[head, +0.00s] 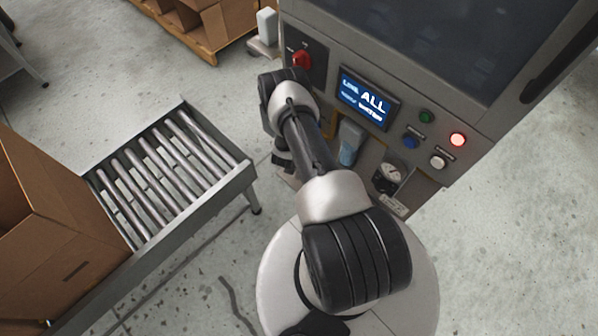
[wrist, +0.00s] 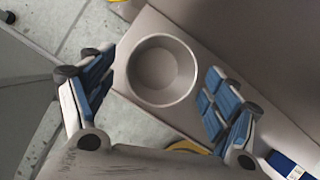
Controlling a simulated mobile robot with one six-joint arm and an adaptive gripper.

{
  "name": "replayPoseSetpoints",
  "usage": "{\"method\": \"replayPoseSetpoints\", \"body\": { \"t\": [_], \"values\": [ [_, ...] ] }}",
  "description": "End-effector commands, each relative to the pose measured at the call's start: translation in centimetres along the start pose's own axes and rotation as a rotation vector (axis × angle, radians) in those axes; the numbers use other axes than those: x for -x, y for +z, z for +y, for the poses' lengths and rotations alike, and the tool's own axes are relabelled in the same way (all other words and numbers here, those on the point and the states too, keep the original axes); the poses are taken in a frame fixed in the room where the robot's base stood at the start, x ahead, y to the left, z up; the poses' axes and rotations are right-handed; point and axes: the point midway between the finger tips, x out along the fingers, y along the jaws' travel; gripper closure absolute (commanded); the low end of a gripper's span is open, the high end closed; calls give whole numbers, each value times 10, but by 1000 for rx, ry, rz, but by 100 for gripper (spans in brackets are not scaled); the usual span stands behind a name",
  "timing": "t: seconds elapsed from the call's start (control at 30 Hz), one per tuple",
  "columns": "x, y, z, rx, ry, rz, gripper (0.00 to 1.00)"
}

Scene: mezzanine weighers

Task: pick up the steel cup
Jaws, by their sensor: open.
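The steel cup (wrist: 160,101) shows in the wrist view as a round grey vessel seen from above, with its open mouth facing the camera. It stands on a narrow grey ledge (wrist: 215,48). My gripper (wrist: 157,72) is open, with one blue-padded finger to the left of the cup and the other to its right. A gap shows on the left side, and the right finger lies close to the rim. I cannot tell how far above the cup the fingertips are. In the head view I cannot make out the cup, and my arm covers that area.
The grey machine (head: 455,165) has a lit screen (head: 364,100), buttons and a red knob (head: 301,60). A blue-and-white object (wrist: 288,166) is near the right finger. A roller conveyor (head: 165,165) with a cardboard box (head: 60,235) stands left. Floor is clear at right.

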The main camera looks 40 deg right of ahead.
Motion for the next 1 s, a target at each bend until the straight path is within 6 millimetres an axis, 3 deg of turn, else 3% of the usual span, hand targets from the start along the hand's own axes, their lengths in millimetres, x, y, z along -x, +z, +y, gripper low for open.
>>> {"method": "replayPoseSetpoints", "body": {
  "t": [0.23,0.53,0.83,1.0],
  "values": [
    [-20,1,0,-2,0,-1,19],
    [-62,1,-1,-2,-1,0,19],
    [-64,3,-1,0,0,0,19],
    [-64,3,-1,0,0,0,30]
  ]
}}
